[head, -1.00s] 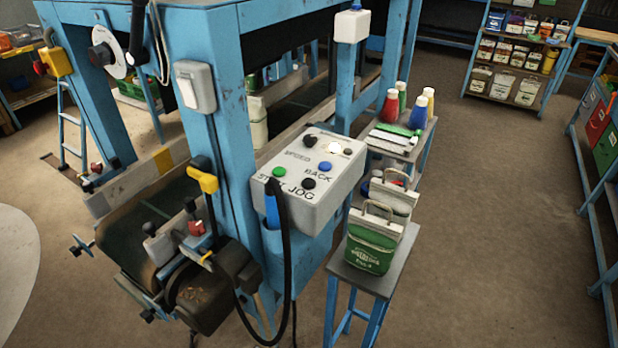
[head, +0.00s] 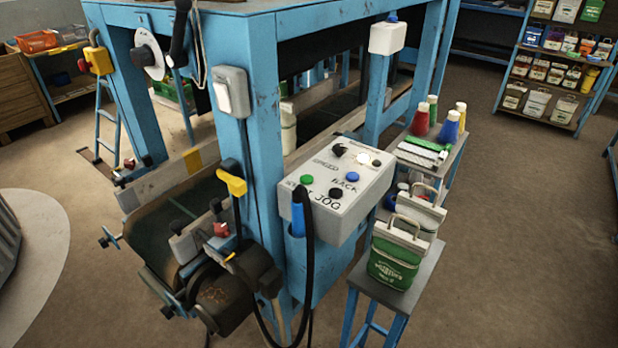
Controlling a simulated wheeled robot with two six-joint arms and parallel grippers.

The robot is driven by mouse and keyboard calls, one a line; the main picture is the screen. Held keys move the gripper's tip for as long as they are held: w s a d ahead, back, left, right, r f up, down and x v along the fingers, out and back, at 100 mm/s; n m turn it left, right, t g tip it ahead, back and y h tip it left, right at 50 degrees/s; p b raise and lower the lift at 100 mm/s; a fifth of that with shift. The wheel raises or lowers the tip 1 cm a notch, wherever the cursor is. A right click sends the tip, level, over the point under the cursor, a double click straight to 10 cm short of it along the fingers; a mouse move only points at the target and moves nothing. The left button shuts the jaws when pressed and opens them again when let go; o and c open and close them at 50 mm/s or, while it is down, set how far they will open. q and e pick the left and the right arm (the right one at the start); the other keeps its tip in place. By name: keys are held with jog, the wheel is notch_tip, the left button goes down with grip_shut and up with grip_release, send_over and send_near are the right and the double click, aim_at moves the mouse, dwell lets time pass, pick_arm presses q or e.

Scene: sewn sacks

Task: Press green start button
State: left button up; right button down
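The green start button (head: 306,179) is on the top face of a light grey control box (head: 338,188). The box is fixed to a blue machine frame (head: 267,140). A blue button (head: 352,176) and a black button (head: 336,193) sit near the green one, with a black knob (head: 340,150) and a lit white lamp (head: 362,158) above them. The lettering below the green button is partly hidden by a black cable with a blue end (head: 298,215). Neither of my grippers shows in the head view.
A small blue-legged stand with a green and white sack (head: 393,262) is right of the box. A shelf with bottles (head: 433,105) is behind it. A belt (head: 165,225) runs under the frame. Open floor (head: 530,230) lies to the right.

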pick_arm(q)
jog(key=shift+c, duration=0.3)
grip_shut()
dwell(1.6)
